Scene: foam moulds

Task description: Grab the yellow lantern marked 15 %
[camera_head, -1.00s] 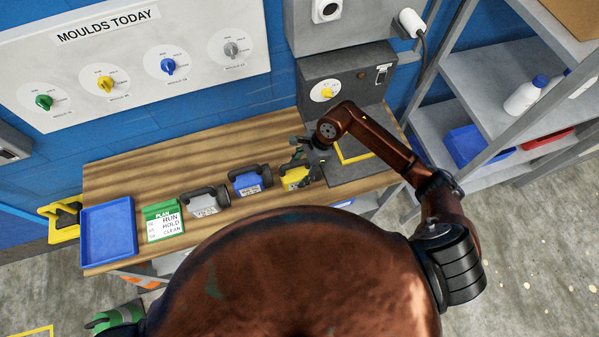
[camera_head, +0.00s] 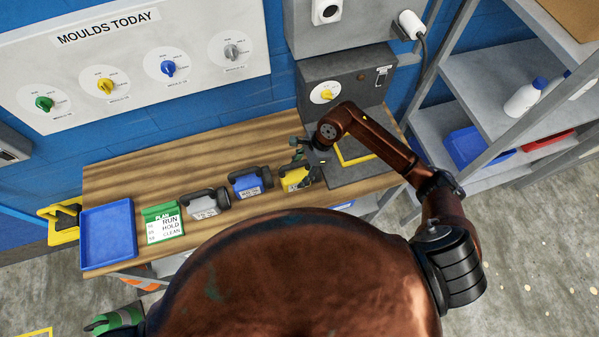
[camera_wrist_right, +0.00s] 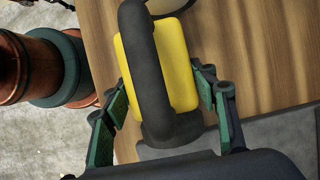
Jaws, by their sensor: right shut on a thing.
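The yellow lantern (camera_head: 295,179) with a dark handle stands at the right end of a row of lanterns on the wooden bench. Its label is too small to read surely. My right gripper (camera_head: 305,152) is at this lantern, beside the grey machine. In the right wrist view the yellow lantern (camera_wrist_right: 178,65) lies between the two green-padded fingers of my right gripper (camera_wrist_right: 161,88), which is shut on it. The dark handle runs down the middle of that view. The lantern still appears to be at bench level. My left gripper is not clearly in view.
A blue lantern (camera_head: 250,184) stands close left of the yellow one, then a grey lantern (camera_head: 205,204). Further left are a green-and-white plan card (camera_head: 163,223) and a blue tray (camera_head: 108,236). The grey machine (camera_head: 345,85) and metal shelving (camera_head: 455,135) bound the right.

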